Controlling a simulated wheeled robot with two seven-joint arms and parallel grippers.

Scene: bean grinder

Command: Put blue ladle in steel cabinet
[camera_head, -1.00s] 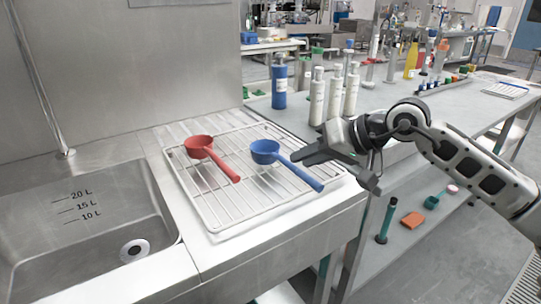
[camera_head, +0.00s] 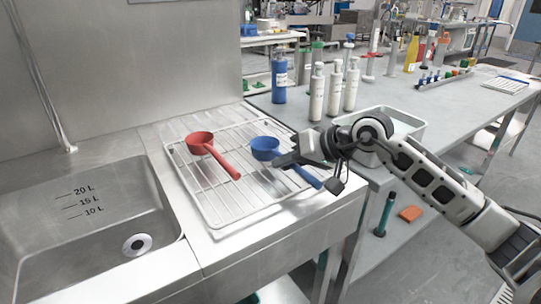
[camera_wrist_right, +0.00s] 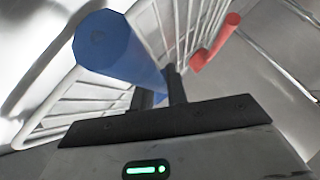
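The blue ladle (camera_head: 265,148) lies on the wire rack on the steel counter in the head view. Its cup is at the back and its handle points to the front right. My right gripper (camera_head: 284,161) is at the middle of this handle. In the right wrist view the blue handle (camera_wrist_right: 115,50) runs down between the two dark fingers (camera_wrist_right: 161,92), which stand close together on it. The exact contact is partly hidden by the handle. My left gripper is not in view. I cannot make out a steel cabinet in these frames.
A red ladle (camera_head: 200,143) lies left of the blue one on the wire rack (camera_head: 215,224). A steel sink (camera_head: 85,205) is at the left. A blue bottle (camera_head: 279,82), several white bottles and a pale tub (camera_head: 408,121) stand on the bench behind.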

